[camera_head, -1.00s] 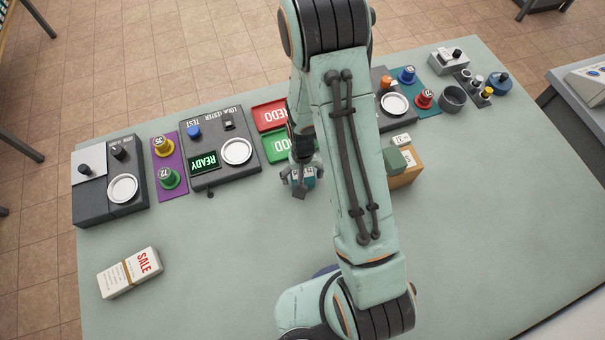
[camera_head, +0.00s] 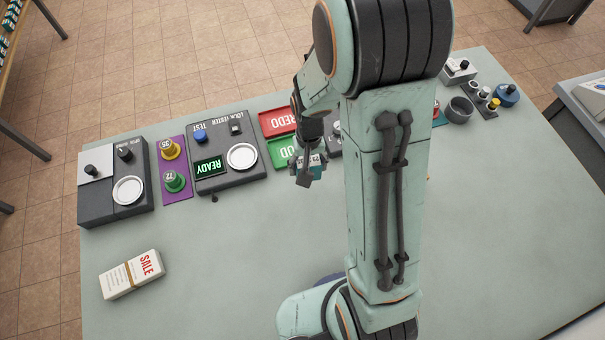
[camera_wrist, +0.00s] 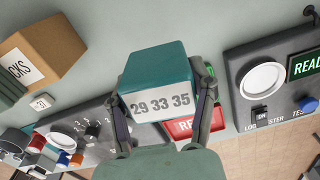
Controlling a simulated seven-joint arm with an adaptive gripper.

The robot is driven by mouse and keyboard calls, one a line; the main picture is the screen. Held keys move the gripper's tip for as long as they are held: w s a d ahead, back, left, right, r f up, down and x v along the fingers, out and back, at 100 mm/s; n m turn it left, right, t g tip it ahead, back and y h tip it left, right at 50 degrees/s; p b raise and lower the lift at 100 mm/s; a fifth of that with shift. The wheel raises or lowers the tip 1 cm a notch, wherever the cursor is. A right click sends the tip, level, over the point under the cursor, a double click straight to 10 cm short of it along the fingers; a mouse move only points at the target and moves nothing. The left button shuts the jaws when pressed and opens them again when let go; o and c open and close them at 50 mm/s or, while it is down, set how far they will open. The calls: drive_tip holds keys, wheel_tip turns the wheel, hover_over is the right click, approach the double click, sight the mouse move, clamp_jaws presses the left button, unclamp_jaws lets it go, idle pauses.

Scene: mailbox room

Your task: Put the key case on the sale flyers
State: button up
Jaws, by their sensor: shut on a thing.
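The key case, a teal block with a white label reading 29 33 35 (camera_wrist: 160,88), is between the fingers of my gripper (camera_wrist: 163,105) in the wrist view. My gripper is shut on it. In the head view the case (camera_head: 317,168) hangs under my gripper (camera_head: 308,170), near the green tray and right of the tester. The sale flyers (camera_head: 131,274) are a banded white stack with red SALE lettering. They lie flat at the table's front left, well away from my gripper.
The lock tester (camera_head: 226,158), purple strip with two knobs (camera_head: 173,168) and grey device (camera_head: 115,180) line the back left. Red (camera_head: 278,122) and green (camera_head: 281,151) trays adjoin the tester. A cardboard box (camera_wrist: 40,50) shows in the wrist view. The front-middle table is clear.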

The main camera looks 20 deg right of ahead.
drive_tip(key=shift+r, duration=0.9)
drive_tip(key=shift+s+n, duration=0.35)
drive_tip(key=shift+n, duration=0.55)
drive_tip(key=shift+a+r+n, duration=0.15)
drive_tip(key=shift+r+n, duration=0.1)
drive_tip(key=shift+n, duration=0.25)
drive_tip(key=s+a+r+n, duration=0.1)
drive_tip(key=a+r+n, duration=0.1)
drive_tip(key=a+n, duration=0.5)
drive_tip(key=s+a+r+n, duration=0.2)
drive_tip(key=a+n, duration=0.1)
drive_tip(key=a, duration=0.7)
drive_tip(key=s+a+r+n, duration=0.1)
drive_tip(key=s+a+n, duration=0.6)
drive_tip(key=s+a, duration=0.45)
hover_over(129, 274)
drive_tip(key=f, duration=0.8)
drive_tip(key=shift+s+d+f, duration=0.15)
drive_tip(key=shift+d+f, duration=0.15)
drive_tip(key=shift+a+f, duration=0.15)
drive_tip(key=shift+f, duration=0.05)
drive_tip(key=shift+a+f, duration=0.15)
drive_tip(key=shift+f, duration=1.6)
